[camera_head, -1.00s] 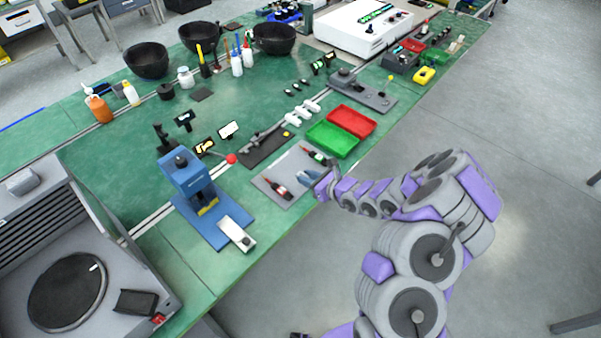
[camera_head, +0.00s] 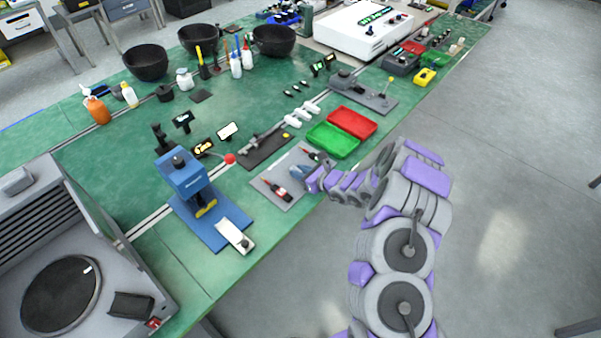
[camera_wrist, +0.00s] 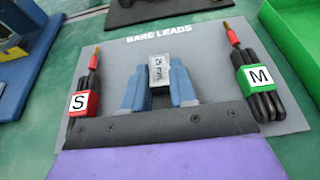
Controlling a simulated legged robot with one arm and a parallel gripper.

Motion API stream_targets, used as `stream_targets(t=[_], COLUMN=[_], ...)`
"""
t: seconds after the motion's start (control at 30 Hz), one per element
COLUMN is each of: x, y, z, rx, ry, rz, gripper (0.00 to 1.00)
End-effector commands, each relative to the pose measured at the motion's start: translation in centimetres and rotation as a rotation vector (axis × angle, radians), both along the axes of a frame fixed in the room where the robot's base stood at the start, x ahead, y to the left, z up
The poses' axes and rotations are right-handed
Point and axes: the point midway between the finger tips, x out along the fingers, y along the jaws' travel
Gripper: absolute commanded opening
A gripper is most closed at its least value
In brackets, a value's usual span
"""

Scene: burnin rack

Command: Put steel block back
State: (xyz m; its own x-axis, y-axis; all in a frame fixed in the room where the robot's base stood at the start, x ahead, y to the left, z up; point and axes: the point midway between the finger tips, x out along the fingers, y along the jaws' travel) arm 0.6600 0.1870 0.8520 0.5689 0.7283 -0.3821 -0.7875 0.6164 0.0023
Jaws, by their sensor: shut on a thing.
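The steel block (camera_wrist: 164,72), a small silver piece marked "25 mm", sits between the two blue fingers of my gripper (camera_wrist: 159,88) in the wrist view. The gripper is shut on it, over the grey mat (camera_wrist: 205,42) lettered "BARE LEADS". I cannot tell whether the block touches the mat. A lead bundle tagged S (camera_wrist: 82,98) lies to the left of the fingers, and one tagged M (camera_wrist: 256,85) to the right. In the head view my gripper (camera_head: 299,171) is over the same mat (camera_head: 290,160), hiding the block.
Green (camera_head: 333,140) and red (camera_head: 352,122) trays stand beside the mat. A blue press (camera_head: 187,180) with a red-knobbed lever stands to the left. A dark plate (camera_head: 262,152) with a clamp-like tool lies behind the mat. The open floor is at right.

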Motion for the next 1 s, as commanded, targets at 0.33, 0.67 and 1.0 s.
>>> stream_targets(t=[0.33, 0.67, 1.0], x=[0.0, -0.4, -4.0], y=[0.0, -0.7, -5.6], z=[0.0, 0.4, 3.1], rx=[0.000, 0.000, 0.002], ry=[0.000, 0.001, 0.001], rz=[0.000, -0.004, -0.007], gripper=[0.52, 0.52, 0.52])
